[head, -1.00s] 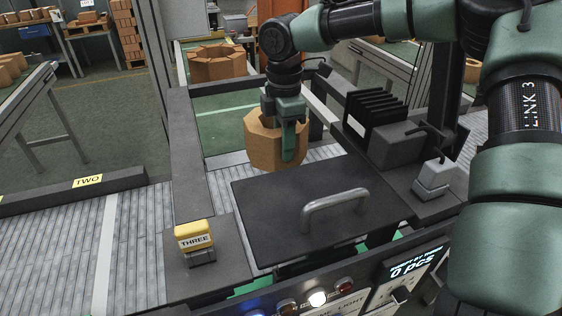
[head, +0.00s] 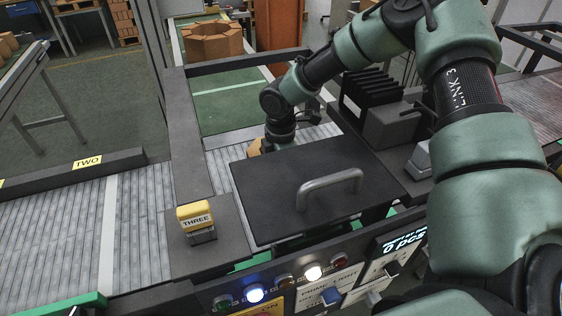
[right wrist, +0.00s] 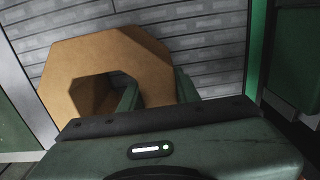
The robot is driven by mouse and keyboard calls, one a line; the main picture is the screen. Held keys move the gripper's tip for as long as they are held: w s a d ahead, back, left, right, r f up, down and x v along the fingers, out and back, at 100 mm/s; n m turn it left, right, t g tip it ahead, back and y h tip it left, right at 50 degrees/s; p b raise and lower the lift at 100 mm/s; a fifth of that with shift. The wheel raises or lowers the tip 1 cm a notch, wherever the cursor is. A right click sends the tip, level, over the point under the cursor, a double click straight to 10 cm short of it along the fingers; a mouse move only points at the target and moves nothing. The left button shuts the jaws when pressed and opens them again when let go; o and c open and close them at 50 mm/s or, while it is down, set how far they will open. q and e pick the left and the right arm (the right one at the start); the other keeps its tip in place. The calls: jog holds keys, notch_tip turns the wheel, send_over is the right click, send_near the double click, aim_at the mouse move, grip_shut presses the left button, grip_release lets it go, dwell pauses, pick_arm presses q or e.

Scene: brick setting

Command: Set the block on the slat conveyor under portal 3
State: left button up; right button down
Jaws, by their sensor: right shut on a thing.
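The block, a brown octagonal ring (right wrist: 85,50), fills much of the right wrist view over grey slats. My right gripper (right wrist: 157,86) is shut on its wall, one finger in the hole and one outside. In the head view only a small part of the block (head: 255,147) shows behind the dark cover plate; the fingers are hidden there. The slat conveyor (head: 135,220) runs in from the left. I cannot tell whether the block touches the slats. My left gripper is not in view.
The dark cover plate (head: 285,185) with its metal handle (head: 330,188) stands in front of my right gripper. A finned black unit (head: 370,105) is close to its right. A TWO sign (head: 87,163) is at left.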

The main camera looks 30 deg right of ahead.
jog(key=shift+w+f, duration=0.2)
jog(key=shift+f, duration=0.6)
jog(key=c, duration=1)
grip_release()
jog(key=shift+s+f, duration=0.1)
jog(key=shift+s, duration=0.1)
jog(key=shift+r, duration=0.45)
notch_tip(320, 180, up, 11)
jog(key=shift+r+b, duration=0.2)
jog(key=shift+b, duration=0.6)
